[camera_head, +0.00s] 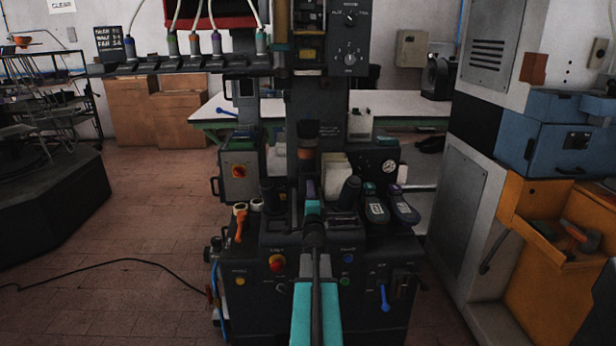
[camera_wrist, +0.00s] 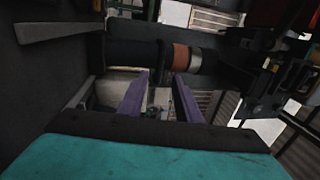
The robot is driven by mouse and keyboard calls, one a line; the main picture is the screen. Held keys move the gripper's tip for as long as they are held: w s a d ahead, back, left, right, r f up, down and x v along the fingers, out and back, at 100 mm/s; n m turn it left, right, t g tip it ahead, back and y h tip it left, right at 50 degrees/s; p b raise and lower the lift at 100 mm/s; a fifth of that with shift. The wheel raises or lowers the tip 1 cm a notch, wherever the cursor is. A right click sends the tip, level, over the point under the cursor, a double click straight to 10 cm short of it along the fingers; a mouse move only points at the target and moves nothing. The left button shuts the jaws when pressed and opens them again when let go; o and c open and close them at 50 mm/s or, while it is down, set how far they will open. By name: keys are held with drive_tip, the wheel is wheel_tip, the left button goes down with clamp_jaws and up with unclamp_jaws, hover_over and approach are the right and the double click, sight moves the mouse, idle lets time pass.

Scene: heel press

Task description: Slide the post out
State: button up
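The post appears to be the dark upright cylinder with a copper-brown band (camera_head: 306,152) in the middle of the black press. In the wrist view it lies sideways across the upper middle, with the copper band (camera_wrist: 181,57) and a silver ring beside it. My gripper (camera_head: 311,188) is in front of and below it in the head view. In the wrist view the two purple fingers of my gripper (camera_wrist: 160,78) are apart, with nothing visible between them. Their tips point towards the cylinder; I cannot tell whether they touch it. My arm hides part of the press front.
Black handles (camera_head: 349,190) stand close on both sides of my gripper. Two shoe-like items (camera_head: 403,208) rest at the right of the press. An orange lever (camera_head: 240,226) is at left. A grey cabinet (camera_head: 460,200) stands right; the floor at left is mostly clear.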

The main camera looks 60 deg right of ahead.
sight(309, 175)
drive_tip(key=shift+x, duration=5.5)
drive_tip(key=shift+c, duration=0.3)
clamp_jaws()
